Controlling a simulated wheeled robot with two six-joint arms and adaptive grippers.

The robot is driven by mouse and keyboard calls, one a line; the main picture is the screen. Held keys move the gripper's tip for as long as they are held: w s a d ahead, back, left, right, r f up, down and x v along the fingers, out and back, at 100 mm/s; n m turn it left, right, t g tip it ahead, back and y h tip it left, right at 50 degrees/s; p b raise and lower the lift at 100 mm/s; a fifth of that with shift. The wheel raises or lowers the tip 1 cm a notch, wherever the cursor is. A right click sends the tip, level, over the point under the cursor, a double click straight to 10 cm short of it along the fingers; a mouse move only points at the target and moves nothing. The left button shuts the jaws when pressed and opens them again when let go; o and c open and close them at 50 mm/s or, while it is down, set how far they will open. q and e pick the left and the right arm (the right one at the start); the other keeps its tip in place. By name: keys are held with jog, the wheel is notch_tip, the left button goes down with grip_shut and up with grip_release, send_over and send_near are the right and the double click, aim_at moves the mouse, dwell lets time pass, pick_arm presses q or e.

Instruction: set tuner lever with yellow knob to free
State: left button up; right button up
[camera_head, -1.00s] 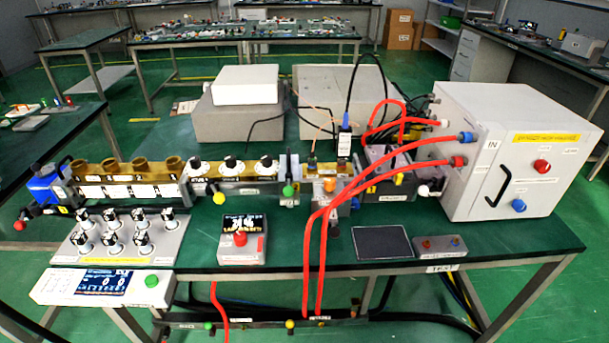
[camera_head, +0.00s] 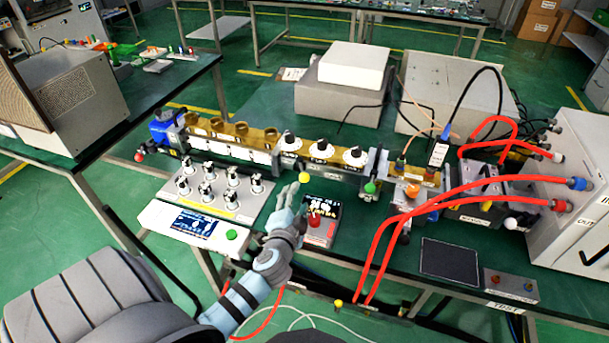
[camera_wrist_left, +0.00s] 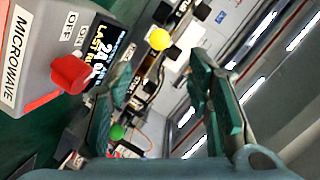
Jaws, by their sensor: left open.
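The tuner lever's yellow knob (camera_head: 305,178) shows in the head view in front of the tuner section with three black-and-white dials (camera_head: 320,152). In the left wrist view the yellow knob (camera_wrist_left: 160,39) appears above and between the finger ends. My left gripper (camera_head: 297,199) is open and empty, just below the knob in the head view; its two fingers show apart in the left wrist view (camera_wrist_left: 163,68). I cannot tell the exact gap between fingers and knob. The lever's shaft is hard to make out. My right gripper is not in view.
The red-knobbed microwave box (camera_head: 320,232) stands close beside the gripper. The panel of several small dials (camera_head: 215,193) lies to the left. A green knob (camera_head: 370,188) is to the right, with red hoses (camera_head: 388,235) beyond.

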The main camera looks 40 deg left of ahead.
aim_at(304, 180)
pick_arm(q)
jog(key=b+x, duration=0.2)
jog(key=x, duration=1)
jog(key=shift+f, duration=0.1)
jog(key=shift+s, duration=0.1)
grip_shut()
